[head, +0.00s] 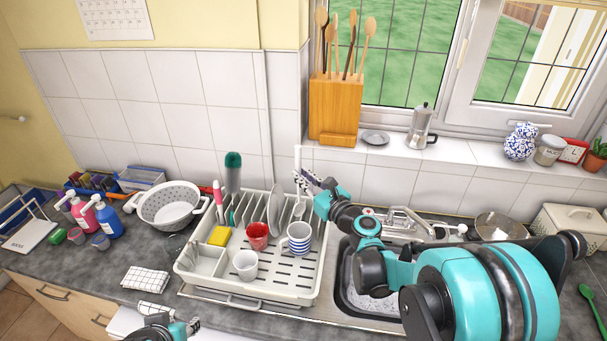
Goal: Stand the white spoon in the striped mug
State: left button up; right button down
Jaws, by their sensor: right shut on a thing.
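The striped mug (299,243), white with blue bands, stands upright at the right end of the white dish rack. My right gripper (302,181) is shut on the white spoon (299,211). The spoon hangs roughly upright, its bowl end down just above or behind the mug's rim and its thin handle rising past the fingers. I cannot tell whether the bowl is over the mug's opening. My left gripper (172,318) is low at the bottom edge, partly cut off, away from the mug; its jaw state is unclear.
The dish rack (225,292) also holds a red cup (257,236), a white cup (246,265), a yellow sponge (220,236) and several plates. A colander (168,205) stands left of it. The sink (350,300) lies to the right, largely behind my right arm.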

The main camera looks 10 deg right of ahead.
jog(key=f, duration=0.2)
jog(key=b, duration=0.4)
send_over(300, 206)
jog(key=s, duration=0.2)
notch_tip(300, 206, down, 4)
jog(key=f+b, duration=0.6)
jog(key=shift+w+d+f, duration=0.1)
jog(key=shift+d+f, duration=0.25)
jog(key=c, duration=1.4)
grip_release()
jog(key=shift+c, duration=0.2)
jog(key=v, duration=1.2)
